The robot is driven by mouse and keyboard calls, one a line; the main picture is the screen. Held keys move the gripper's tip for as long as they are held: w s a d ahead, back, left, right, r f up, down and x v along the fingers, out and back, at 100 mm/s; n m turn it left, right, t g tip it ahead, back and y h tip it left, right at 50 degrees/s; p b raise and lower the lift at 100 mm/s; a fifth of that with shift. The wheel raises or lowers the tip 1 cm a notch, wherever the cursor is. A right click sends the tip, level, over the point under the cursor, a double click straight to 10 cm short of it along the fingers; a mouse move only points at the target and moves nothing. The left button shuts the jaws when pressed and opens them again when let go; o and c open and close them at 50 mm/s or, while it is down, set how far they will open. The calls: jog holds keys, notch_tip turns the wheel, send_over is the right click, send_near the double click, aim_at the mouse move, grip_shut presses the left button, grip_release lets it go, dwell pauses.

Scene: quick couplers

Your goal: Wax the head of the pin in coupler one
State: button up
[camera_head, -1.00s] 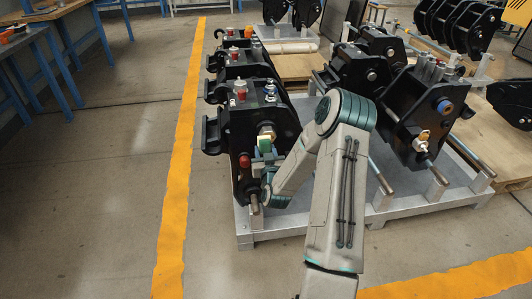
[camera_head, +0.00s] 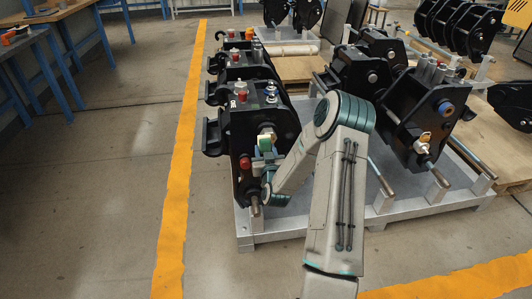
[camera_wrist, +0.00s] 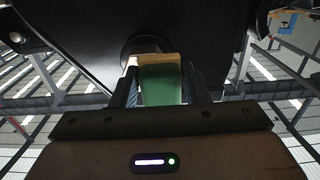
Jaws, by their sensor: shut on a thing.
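My gripper (camera_head: 264,157) is shut on a small green block (camera_wrist: 160,86) with a pale tan end (camera_wrist: 152,60). The block stands up between the two fingers in the wrist view, and it shows small in the head view (camera_head: 264,144). Its tan end is at a dark round pin head (camera_wrist: 143,46) on the black coupler's face. I cannot tell for certain whether they touch.
A red cap (camera_head: 245,162) and a rod end (camera_head: 255,206) stick out of the same coupler near my wrist. The couplers stand on a grey metal frame (camera_head: 402,213). More couplers stand behind and to the right (camera_head: 420,115). The floor at left is clear.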

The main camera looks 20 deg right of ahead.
aim_at(274, 142)
jog(key=shift+w+d, duration=0.1)
jog(key=shift+w, duration=0.25)
jog(key=shift+s+d+b, duration=0.2)
jog(key=shift+d+b, duration=0.1)
jog(key=shift+d, duration=0.35)
jog(key=shift+s+d+b, duration=0.25)
jog(key=shift+d, duration=0.35)
jog(key=shift+s+d+b, duration=0.2)
jog(key=shift+d+b, duration=0.1)
jog(key=shift+d, duration=0.35)
jog(key=shift+w+b, duration=0.1)
jog(key=shift+b, duration=0.3)
jog(key=shift+w+a+r+b, duration=0.1)
jog(key=shift+w+a+b, duration=0.15)
jog(key=shift+a, duration=0.4)
jog(key=shift+w+a+b, duration=0.2)
jog(key=shift+a+b, duration=0.05)
jog(key=shift+a, duration=0.4)
jog(key=shift+w+a+r+b, duration=0.1)
jog(key=shift+w+a+b, duration=0.15)
jog(key=shift+a, duration=0.4)
jog(key=shift+s, duration=0.1)
